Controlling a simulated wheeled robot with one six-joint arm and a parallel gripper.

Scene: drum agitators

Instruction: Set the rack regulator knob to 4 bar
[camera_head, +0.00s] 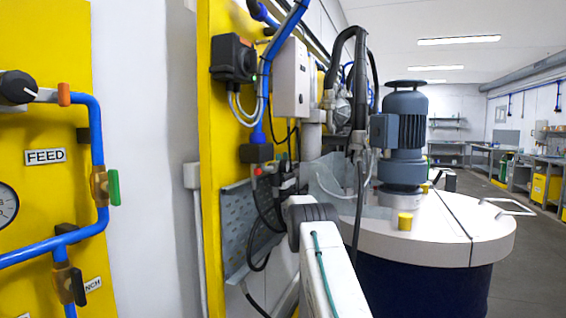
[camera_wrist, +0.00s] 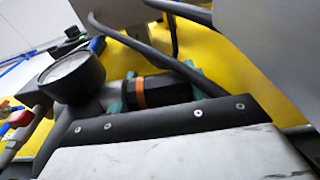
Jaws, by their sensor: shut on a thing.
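In the wrist view, a black ribbed regulator knob (camera_wrist: 165,90) with an orange band sits beside a round black gauge (camera_wrist: 72,75) with a pale face. The gauge is tilted in the picture and its reading cannot be made out. My gripper (camera_wrist: 160,86) is shut on the knob, with teal finger pads showing at its left end and upper right. Part of the fingers is hidden behind a dark strip in front. In the head view my white arm reaches toward the yellow rack panel (camera_head: 222,60); the held knob cannot be made out there.
A white-lidded drum (camera_head: 450,225) with a blue-grey motor (camera_head: 405,130) stands right of my arm. Black hoses (camera_head: 362,80) hang close above it. A panel labelled FEED (camera_head: 45,156), with blue pipes and valves, is at far left. Dark cables cross near the knob (camera_wrist: 215,65).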

